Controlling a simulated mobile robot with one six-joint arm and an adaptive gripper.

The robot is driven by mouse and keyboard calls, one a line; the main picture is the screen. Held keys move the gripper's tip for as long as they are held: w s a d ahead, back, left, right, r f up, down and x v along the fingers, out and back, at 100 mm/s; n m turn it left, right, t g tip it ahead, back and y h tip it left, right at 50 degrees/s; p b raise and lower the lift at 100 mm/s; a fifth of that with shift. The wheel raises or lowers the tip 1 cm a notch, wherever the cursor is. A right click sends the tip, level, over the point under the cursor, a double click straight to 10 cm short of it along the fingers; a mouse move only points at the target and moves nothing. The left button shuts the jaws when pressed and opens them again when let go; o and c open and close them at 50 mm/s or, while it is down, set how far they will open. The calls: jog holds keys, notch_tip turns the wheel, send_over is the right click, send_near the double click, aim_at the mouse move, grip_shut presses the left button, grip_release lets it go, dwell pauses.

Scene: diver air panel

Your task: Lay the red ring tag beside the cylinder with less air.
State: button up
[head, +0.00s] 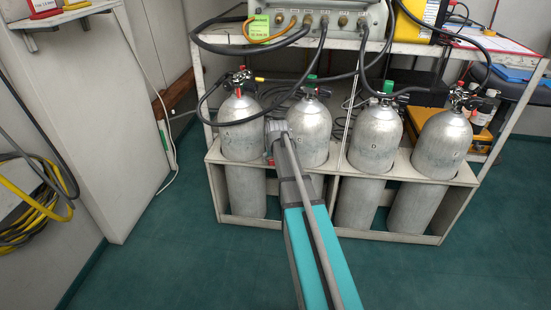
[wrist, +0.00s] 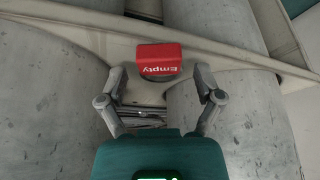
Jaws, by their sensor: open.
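Several grey cylinders stand in a white rack (head: 216,185): the far-left one (head: 240,130), the second (head: 316,128), the third (head: 376,138) and the far-right one (head: 440,146). A red tag (wrist: 160,54) lettered "Empty" lies on the rack's rail between two cylinders in the wrist view; only a red speck shows beside my gripper in the head view. My gripper (wrist: 160,72) is open, with one finger on each side of the tag and small gaps between. In the head view it is between the far-left and second cylinders.
A grey panel box (head: 315,16) with several knobs and black hoses stands on the shelf above; no gauge reading is legible. A yellow case (head: 421,20) sits to its right. Hoses loop down close to the cylinder tops. The green floor (head: 150,260) in front is clear.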

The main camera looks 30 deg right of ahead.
jog(key=shift+r, duration=0.15)
jog(key=d+p+v, duration=0.1)
jog(key=p+v, duration=1)
jog(key=v, duration=0.1)
jog(key=shift+a, duration=0.45)
dwell(0.7)
jog(key=shift+a, duration=0.1)
jog(key=s+a+f+n+g+y, duration=0.1)
jog(key=s+a+g, duration=0.3)
jog(key=s+a, duration=1.6)
jog(key=shift+s+a+f+n, duration=0.3)
jog(key=shift+a+n, duration=0.2)
jog(key=shift+n, duration=0.2)
jog(key=shift+r, duration=0.1)
